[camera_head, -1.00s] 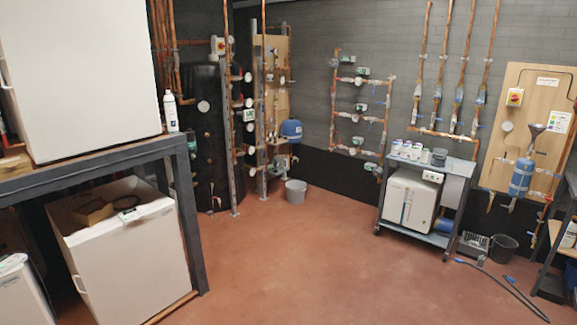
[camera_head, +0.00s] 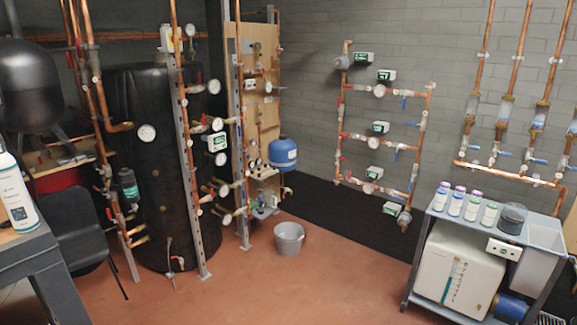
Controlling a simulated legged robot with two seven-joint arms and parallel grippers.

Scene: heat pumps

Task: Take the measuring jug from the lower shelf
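I cannot make out a measuring jug for certain. A grey cart (camera_head: 418,262) stands at the right. Its lower level holds a big white box-like container (camera_head: 440,268) with a dark marked strip on its front, and a blue cylinder (camera_head: 510,306) beside it at the right. The cart's lower shelf is partly cut off by the bottom edge of the picture. Neither of my grippers is in view.
Several small bottles (camera_head: 473,206) and a dark round pot (camera_head: 513,218) stand on the cart's top. A grey bucket (camera_head: 289,239) stands on the open red floor. A workbench (camera_head: 35,262) with a spray bottle (camera_head: 16,196) is at the left. Pipework lines the wall.

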